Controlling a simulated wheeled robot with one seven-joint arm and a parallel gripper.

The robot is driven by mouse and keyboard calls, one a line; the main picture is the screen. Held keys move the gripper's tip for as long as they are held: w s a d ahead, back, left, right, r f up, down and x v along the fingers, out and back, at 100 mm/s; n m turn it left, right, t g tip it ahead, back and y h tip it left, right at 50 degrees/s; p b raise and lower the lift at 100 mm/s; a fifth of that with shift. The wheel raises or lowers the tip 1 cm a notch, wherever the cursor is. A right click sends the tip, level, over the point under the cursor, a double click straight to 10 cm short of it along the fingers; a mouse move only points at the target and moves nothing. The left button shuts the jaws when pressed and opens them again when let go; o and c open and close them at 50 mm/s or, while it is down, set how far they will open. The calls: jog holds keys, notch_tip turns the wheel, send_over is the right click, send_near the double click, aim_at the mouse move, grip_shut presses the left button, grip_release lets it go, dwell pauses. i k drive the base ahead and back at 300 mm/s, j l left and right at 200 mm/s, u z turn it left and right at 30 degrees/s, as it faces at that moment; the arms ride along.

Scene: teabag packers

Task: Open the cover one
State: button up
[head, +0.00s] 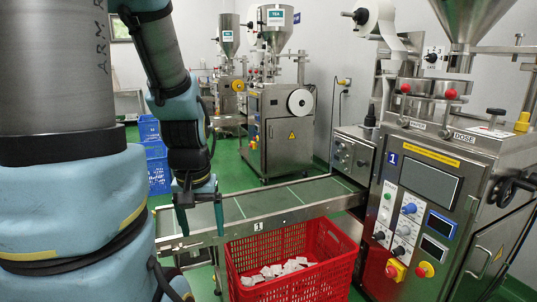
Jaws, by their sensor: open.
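The nearest packing machine (420,205) stands at the right and carries a blue label 1. Its front has a dark screen, knobs and buttons. A metal panel with a handle (481,262) is at its lower right and looks shut. A black handle (514,187) sits on the machine's right side. I cannot tell which part is cover one. My gripper (201,222) is open and empty, pointing down near the left end of the conveyor, well left of the machine.
A conveyor (270,205), also marked 1, runs left from the machine. A red crate (335,268) with white teabags stands in front of it. Blue crates (158,165) and more machines (280,130) stand behind. Green floor shows between them.

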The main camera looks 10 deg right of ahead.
aim_at(354, 159)
jog(key=i+l+u, duration=0.4)
jog(key=l, duration=0.2)
jog(key=i+l+u, duration=0.2)
jog(key=l, duration=0.15)
